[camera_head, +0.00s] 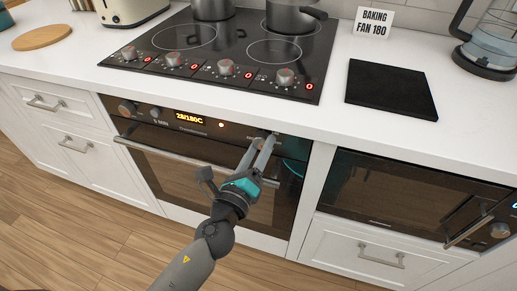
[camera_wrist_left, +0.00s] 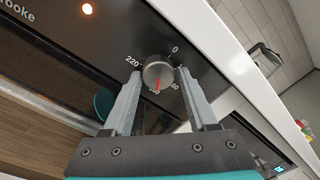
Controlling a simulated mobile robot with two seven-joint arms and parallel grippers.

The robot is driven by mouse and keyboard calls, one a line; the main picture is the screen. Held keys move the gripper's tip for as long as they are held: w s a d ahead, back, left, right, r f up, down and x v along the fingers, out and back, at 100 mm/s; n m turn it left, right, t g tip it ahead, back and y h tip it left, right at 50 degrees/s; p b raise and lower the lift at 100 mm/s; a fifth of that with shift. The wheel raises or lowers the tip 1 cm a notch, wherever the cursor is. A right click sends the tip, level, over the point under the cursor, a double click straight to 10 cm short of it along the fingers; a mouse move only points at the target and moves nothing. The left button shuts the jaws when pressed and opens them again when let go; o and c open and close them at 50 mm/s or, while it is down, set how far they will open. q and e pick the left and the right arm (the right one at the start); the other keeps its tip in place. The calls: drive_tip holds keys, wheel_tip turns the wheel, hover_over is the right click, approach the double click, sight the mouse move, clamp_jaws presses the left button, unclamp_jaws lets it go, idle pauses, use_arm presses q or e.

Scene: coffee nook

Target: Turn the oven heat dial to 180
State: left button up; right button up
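The oven (camera_head: 165,165) has a dark front with a lit display (camera_head: 190,117) that appears to read 28/180C. In the left wrist view the round silver heat dial (camera_wrist_left: 158,70) has a red pointer directed toward the bottom of the picture, at a number partly hidden by the dial. The marks 220, 0 and 80 show around it. My left gripper (camera_head: 267,139) is at the right end of the oven panel. In the wrist view its fingers (camera_wrist_left: 160,76) stand open on either side of the dial, with small gaps. My right gripper is out of view.
An oven handle bar (camera_head: 150,153) runs below the panel. Another knob (camera_head: 127,108) is at the panel's left. Above are a hob (camera_head: 215,65) with several dials and pots, a black mat (camera_head: 390,90) and a sign (camera_head: 373,22) reading BAKING FAN 180. A microwave (camera_head: 400,195) is at right.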

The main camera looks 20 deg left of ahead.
use_arm(q)
drive_tip(key=shift+o, duration=1.3)
drive_tip(key=shift+f, duration=0.1)
drive_tip(key=shift+s+a+f, duration=0.1)
drive_tip(key=shift+s, duration=0.45)
drive_tip(key=s+a+b, duration=0.1)
drive_tip(key=s+b, duration=0.6)
drive_tip(key=s, duration=0.7)
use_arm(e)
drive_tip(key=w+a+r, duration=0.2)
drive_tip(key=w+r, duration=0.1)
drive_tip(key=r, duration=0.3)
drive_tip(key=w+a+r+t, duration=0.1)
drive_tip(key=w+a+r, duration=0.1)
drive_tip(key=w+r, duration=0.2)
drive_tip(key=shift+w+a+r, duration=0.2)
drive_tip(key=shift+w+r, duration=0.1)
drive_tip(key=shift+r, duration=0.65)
use_arm(q)
drive_tip(key=shift+f, duration=0.15)
